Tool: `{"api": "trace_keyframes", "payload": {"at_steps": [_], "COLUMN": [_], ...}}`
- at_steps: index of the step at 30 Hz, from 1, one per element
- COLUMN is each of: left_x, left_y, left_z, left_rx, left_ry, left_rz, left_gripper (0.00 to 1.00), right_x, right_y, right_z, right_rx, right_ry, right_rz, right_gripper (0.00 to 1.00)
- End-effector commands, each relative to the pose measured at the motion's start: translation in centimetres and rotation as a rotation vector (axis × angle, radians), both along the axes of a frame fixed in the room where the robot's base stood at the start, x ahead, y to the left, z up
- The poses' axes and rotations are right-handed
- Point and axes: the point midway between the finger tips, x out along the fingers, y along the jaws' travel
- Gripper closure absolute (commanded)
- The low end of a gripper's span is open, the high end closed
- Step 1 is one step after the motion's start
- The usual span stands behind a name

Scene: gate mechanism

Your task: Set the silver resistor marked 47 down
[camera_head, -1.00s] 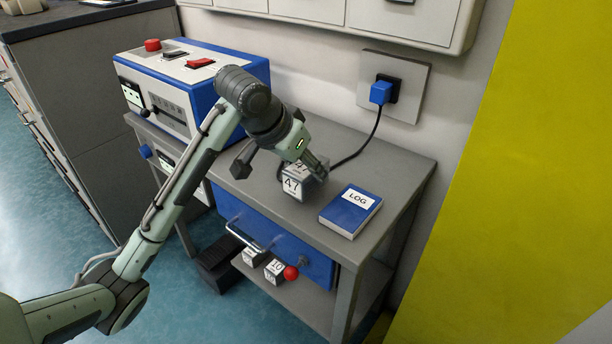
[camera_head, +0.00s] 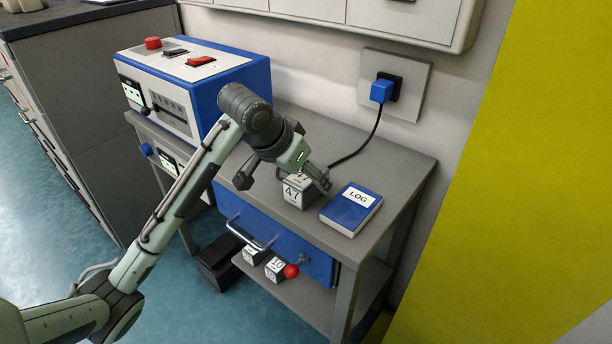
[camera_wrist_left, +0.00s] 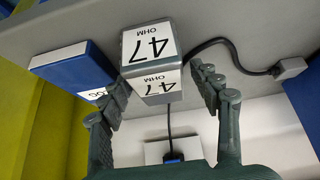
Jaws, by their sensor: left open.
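The silver resistor (camera_head: 298,191) marked 47 rests on the grey bench top, left of the blue log book. In the left wrist view the resistor (camera_wrist_left: 151,62) shows two white "47 OHM" labels. My left gripper (camera_head: 322,180) is at the resistor's upper right side in the head view. In the left wrist view the left gripper (camera_wrist_left: 160,95) is open, its fingers spread to either side of the resistor with gaps between. My right gripper is not in view.
The blue log book (camera_head: 351,209) lies close to the right of the resistor. A black cable (camera_head: 362,146) runs from the wall plug (camera_head: 381,91) behind it. A blue and white control box (camera_head: 195,85) stands at the left. Small blocks (camera_head: 275,268) sit on the lower shelf.

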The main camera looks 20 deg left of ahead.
Motion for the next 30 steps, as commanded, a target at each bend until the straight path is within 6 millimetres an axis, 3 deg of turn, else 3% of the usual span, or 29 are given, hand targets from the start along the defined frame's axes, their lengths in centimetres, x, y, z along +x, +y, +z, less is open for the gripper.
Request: {"api": "trace_keyframes", "payload": {"at_steps": [5,18,30], "left_x": [-0.5,-5.1,-6.1], "left_y": [0.2,2.0,2.2], "left_z": [1.5,9.1,10.5], "left_rx": [-0.001,0.004,-0.001], "left_ry": [-0.006,-0.008,-0.002], "left_rz": [0.000,-0.001,-0.001], "left_gripper": [0.37,0.37,0.37], "right_x": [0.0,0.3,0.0], "right_y": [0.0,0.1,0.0], "right_z": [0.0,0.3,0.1], "right_rx": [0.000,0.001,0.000], "right_ry": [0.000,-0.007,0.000], "right_rz": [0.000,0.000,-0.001], "right_gripper": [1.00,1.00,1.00]}}
